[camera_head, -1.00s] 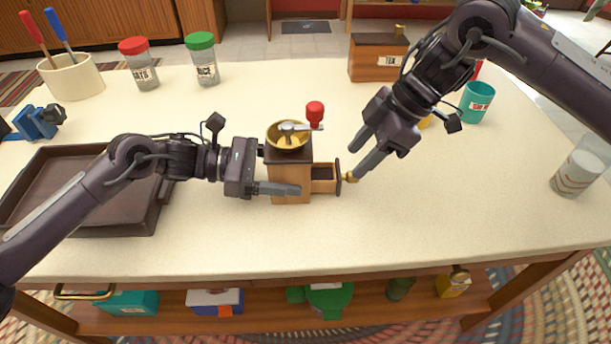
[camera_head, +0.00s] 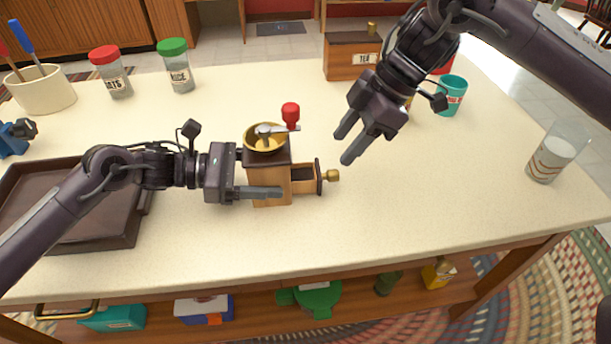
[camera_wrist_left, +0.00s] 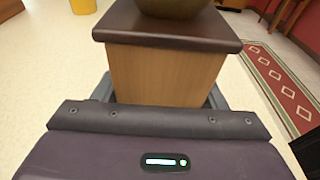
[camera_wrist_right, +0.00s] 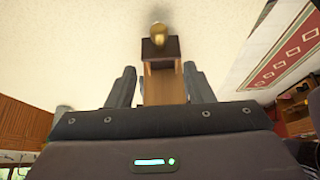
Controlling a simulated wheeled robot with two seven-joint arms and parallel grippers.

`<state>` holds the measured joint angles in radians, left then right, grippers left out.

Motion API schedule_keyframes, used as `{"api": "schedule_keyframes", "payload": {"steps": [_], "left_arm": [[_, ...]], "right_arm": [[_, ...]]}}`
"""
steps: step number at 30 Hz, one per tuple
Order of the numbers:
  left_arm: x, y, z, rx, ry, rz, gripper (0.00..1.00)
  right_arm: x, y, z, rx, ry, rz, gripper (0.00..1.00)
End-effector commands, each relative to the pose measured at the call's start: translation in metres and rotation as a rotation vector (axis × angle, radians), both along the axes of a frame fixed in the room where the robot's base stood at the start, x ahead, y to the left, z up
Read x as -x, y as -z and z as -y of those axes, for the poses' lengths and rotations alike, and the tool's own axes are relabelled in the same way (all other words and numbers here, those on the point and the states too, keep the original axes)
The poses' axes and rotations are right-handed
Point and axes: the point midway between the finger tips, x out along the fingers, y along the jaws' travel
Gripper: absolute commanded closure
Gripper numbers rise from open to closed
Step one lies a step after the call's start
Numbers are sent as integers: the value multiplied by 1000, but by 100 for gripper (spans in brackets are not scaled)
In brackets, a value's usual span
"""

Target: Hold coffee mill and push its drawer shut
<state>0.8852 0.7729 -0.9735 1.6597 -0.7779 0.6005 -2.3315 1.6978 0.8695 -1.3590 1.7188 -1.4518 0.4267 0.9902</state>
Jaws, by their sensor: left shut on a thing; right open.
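The coffee mill (camera_head: 268,188) stands upright on the table, with a wooden body, brass bowl and red-knobbed crank. Its drawer (camera_head: 306,178) sticks out to the right, with a brass knob (camera_head: 333,176) at its front. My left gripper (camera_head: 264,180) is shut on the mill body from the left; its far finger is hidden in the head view. The left wrist view shows the mill body (camera_wrist_left: 165,75) between the fingers. My right gripper (camera_head: 346,146) is open and empty, behind and right of the knob, apart from it. In the right wrist view its fingers (camera_wrist_right: 160,85) are spread.
A dark tray (camera_head: 75,240) lies at the left. Jars, including a green-lidded one (camera_head: 180,68), and a utensil crock (camera_head: 45,90) stand behind. A tea box (camera_head: 352,58), teal cup (camera_head: 452,95) and glass (camera_head: 557,150) stand at the back and right. Tabletop right of the drawer is clear.

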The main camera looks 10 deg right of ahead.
Motion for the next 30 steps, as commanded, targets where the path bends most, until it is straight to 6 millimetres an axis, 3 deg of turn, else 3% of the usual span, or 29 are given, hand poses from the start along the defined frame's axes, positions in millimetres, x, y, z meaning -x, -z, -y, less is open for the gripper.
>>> {"api": "schedule_keyframes", "payload": {"steps": [3, 8, 24, 30], "left_arm": [[-1, 1, 0, -1, -2, -1, 56], [0, 1, 0, -1, -1, -1, 56], [0, 0, 0, -1, -1, -1, 56], [0, 0, 0, -1, -1, -1, 56]], "right_arm": [[0, -6, 22, 1, 7, 4, 53], [2, -5, 31, -3, 3, 1, 53], [1, 56, -2, -4, 3, -4, 53], [1, 69, -9, -3, 3, -1, 53]]}}
